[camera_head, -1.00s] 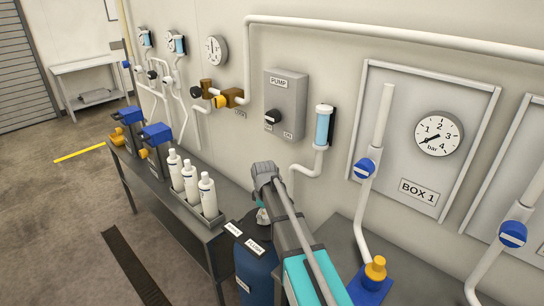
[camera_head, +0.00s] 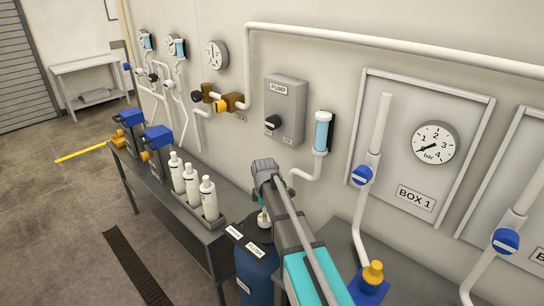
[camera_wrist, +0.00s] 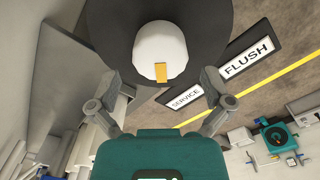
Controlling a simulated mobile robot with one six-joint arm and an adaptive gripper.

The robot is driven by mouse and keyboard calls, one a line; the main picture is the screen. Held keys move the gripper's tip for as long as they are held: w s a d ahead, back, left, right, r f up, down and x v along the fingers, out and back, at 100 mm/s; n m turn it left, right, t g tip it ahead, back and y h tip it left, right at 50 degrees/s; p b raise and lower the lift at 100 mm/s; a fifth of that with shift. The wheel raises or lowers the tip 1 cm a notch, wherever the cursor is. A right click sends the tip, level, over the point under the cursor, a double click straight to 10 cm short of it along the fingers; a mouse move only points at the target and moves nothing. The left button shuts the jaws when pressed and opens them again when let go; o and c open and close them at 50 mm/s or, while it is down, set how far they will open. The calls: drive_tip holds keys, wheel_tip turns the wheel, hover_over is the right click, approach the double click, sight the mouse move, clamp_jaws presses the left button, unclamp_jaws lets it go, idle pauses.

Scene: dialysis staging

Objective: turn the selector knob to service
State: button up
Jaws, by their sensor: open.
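The selector knob (camera_wrist: 158,50) is white with an orange mark on its lower edge in the wrist view. It stands on the dark round top of a blue tank (camera_head: 257,277). The SERVICE plate (camera_wrist: 185,97) lies down and right of the knob, and the FLUSH plate (camera_wrist: 248,58) lies to its right. The mark points down in the picture, to the left of the SERVICE plate. My gripper (camera_wrist: 160,76) is open, its fingers on either side below the knob in the picture, with gaps between. In the head view the knob (camera_head: 263,219) shows partly below my gripper (camera_head: 264,178).
A dark bench (camera_head: 194,229) with several white bottles (camera_head: 191,184) stands left of the tank. A grey PUMP box (camera_head: 285,112), white pipes and a BOX 1 panel (camera_head: 408,110) are on the wall behind.

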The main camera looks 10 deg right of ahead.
drive_tip(key=shift+r+p, duration=5.25)
drive_tip(key=shift+r, duration=0.35)
drive_tip(key=s+d+m, duration=0.3)
drive_tip(key=s+m, duration=0.5)
drive_tip(key=s, duration=0.2)
drive_tip(key=s+d+m, duration=0.2)
drive_tip(key=s+m, duration=0.6)
drive_tip(key=s, duration=0.2)
drive_tip(key=w+a+r+n+t+h, duration=0.1)
drive_tip(key=w+r+t+h, duration=0.2)
drive_tip(key=w+r+h, duration=0.3)
drive_tip(key=w+a+r+n+t+h, duration=0.2)
drive_tip(key=w+r+h, duration=0.3)
drive_tip(key=w, duration=0.6)
drive_tip(key=shift+w+r+t+h, duration=0.4)
drive_tip(key=shift+t+h, duration=0.1)
drive_tip(key=shift+t, duration=0.2)
drive_tip(key=shift+s+d, duration=0.1)
drive_tip(key=s+d+f+m+g+y, duration=0.1)
drive_tip(key=s+f+g+y, duration=0.2)
drive_tip(key=s+f+y, duration=0.2)
drive_tip(key=s+d+f+m+g+y, duration=0.2)
drive_tip(key=s+f+y, duration=0.4)
drive_tip(key=s, duration=0.6)
drive_tip(key=shift+f+g+y, duration=0.25)
drive_tip(key=shift+g+y, duration=0.25)
drive_tip(key=shift+g, duration=0.2)
